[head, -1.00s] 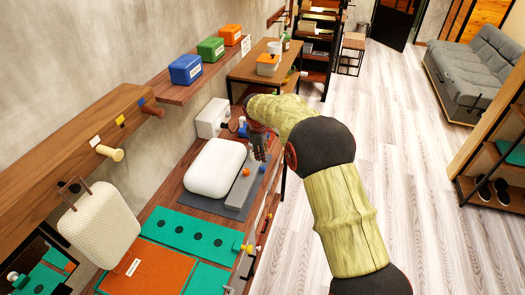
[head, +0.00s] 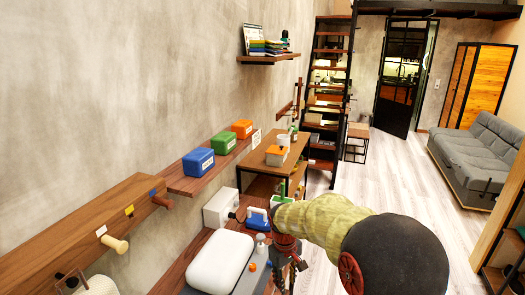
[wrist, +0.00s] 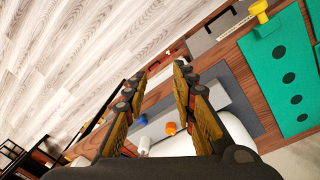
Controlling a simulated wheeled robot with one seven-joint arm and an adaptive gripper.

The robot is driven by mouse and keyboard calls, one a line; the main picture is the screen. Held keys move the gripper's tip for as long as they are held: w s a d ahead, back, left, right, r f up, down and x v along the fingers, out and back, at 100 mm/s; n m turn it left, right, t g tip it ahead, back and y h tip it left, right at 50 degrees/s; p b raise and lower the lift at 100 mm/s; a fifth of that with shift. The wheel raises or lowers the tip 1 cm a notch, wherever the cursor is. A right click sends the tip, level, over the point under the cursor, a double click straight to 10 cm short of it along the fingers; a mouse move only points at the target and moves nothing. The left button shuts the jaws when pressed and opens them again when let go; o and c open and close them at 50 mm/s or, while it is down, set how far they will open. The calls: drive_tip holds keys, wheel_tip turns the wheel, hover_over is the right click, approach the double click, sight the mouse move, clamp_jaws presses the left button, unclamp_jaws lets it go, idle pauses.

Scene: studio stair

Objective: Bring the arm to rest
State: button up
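My arm reaches forward from the lower right of the head view, in a yellow-green sleeve with dark joints. My gripper (head: 286,262) hangs at its end, above and beside the counter. In the wrist view my gripper (wrist: 152,100) shows two yellow-and-black fingers standing well apart. Nothing is held between them; a grey mat (wrist: 245,95), an orange knob (wrist: 171,128) and a white rounded case (wrist: 235,130) lie beyond them.
The white case (head: 221,262) lies on the counter beside my gripper. A blue object (head: 257,219) and a white box (head: 220,207) stand behind. Blue (head: 198,162), green (head: 223,143) and orange (head: 242,129) boxes line the wall shelf. The floor (head: 385,180) to the right is clear.

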drive_tip(key=s+d+r+m+t, duration=0.1)
drive_tip(key=s+d+r+m, duration=0.1)
drive_tip(key=s+r, duration=0.4)
drive_tip(key=s+d+r+m+t, duration=0.2)
drive_tip(key=s+d+r, duration=0.3)
drive_tip(key=s, duration=0.9)
drive_tip(key=s+d+r+m+t, duration=0.2)
drive_tip(key=s+d+r, duration=0.2)
drive_tip(key=s+r, duration=0.3)
drive_tip(key=s, duration=0.4)
drive_tip(key=shift+d+r+m+y, duration=0.2)
drive_tip(key=shift+r+m+y, duration=0.1)
drive_tip(key=shift+r+y, duration=0.1)
drive_tip(key=shift+o, duration=0.4)
drive_tip(key=shift+s, duration=0.1)
idle(1.3)
